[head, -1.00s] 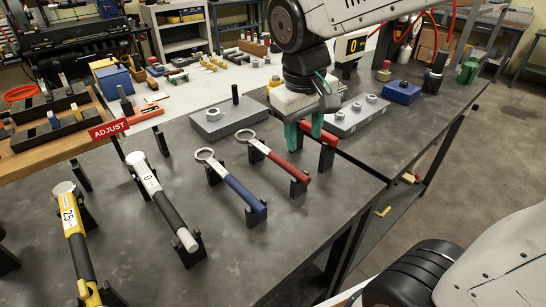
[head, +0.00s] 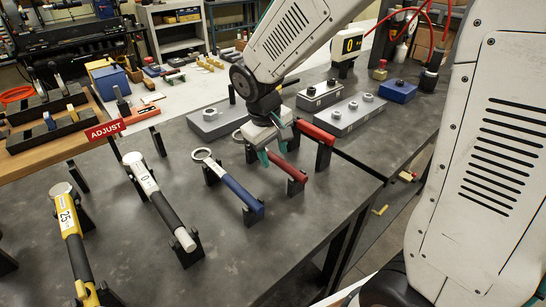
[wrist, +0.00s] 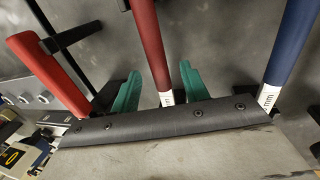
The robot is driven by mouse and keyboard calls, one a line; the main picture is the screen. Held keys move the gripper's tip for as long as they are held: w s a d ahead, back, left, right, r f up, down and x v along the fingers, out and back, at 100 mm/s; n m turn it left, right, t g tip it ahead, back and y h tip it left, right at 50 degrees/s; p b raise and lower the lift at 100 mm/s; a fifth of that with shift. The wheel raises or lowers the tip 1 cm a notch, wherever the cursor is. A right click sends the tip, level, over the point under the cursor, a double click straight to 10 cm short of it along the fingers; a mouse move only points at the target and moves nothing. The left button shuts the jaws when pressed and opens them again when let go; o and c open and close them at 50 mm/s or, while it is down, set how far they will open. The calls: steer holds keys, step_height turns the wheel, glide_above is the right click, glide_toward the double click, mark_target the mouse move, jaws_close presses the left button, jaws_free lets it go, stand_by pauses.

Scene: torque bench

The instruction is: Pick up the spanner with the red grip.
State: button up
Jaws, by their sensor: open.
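The spanner with the red grip (head: 287,172) lies on black stands on the bench, its silver ring end at the upper left and partly hidden by my gripper. My gripper (head: 273,153) is open above it, near the ring end of the grip. In the wrist view, the red grip (wrist: 149,40) and a white marked part of its shaft show between the two green fingers (wrist: 160,88). I cannot tell how far above the spanner the fingertips are. Nothing is held.
A blue-gripped spanner (head: 240,193) lies just left on its own stands. A separate red bar (head: 315,132) on a black stand is close on the right. Grey blocks (head: 325,93) are behind.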

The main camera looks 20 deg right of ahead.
steer(key=shift+f, duration=0.25)
jaws_close()
steer(key=shift+r, duration=0.2)
